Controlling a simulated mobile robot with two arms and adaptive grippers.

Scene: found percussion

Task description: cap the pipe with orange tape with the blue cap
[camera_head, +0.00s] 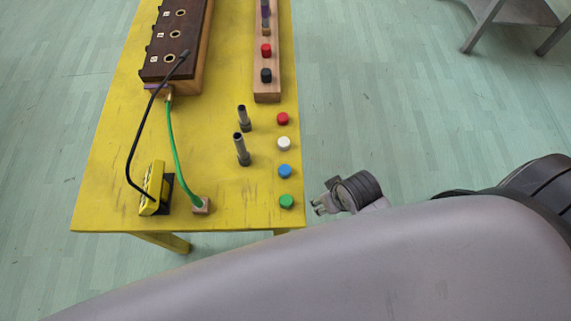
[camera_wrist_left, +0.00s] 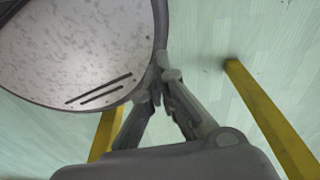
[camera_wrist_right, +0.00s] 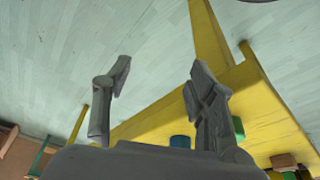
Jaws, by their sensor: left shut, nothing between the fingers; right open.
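The blue cap (camera_head: 284,171) stands on the yellow table near its right edge, between a white cap (camera_head: 284,143) and a green cap (camera_head: 286,202). It also shows low in the right wrist view (camera_wrist_right: 180,141). Two dark grey pipes (camera_head: 244,118) (camera_head: 241,149) stand on the table left of the caps; I cannot make out orange tape on either. My right gripper (camera_head: 316,205) is open and empty, just off the table's right edge beside the green cap. My left gripper (camera_wrist_left: 166,78) is shut and empty in its wrist view, over the floor, and outside the head view.
A red cap (camera_head: 283,119) stands behind the white one. A wooden rack (camera_head: 267,96) holds several small coloured pieces. A dark box (camera_head: 178,40), a yellow device (camera_head: 151,188) and black and green cables fill the table's left. The front middle of the table is clear.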

